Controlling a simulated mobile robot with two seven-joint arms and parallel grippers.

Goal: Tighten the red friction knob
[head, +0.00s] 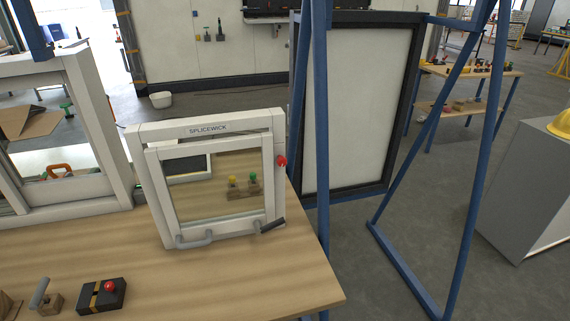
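A small red knob (281,161) sits on the right side post of a white framed window unit (150,133) labelled SPLICEWICK. The unit stands upright on the wooden table (190,280). Its inner sash (160,190) has a grey handle (194,241) at the bottom left and a dark lever (270,226) at the bottom right. The knob is unobstructed; how tight it is cannot be seen. Neither of my grippers is in view.
A black box with a red button (109,287) and a grey-handled clamp (41,295) lie at the table's front left. Another white frame (95,110) stands at left. A blue stand (321,130) with a dark-edged panel (355,110) rises close beyond the table's right edge.

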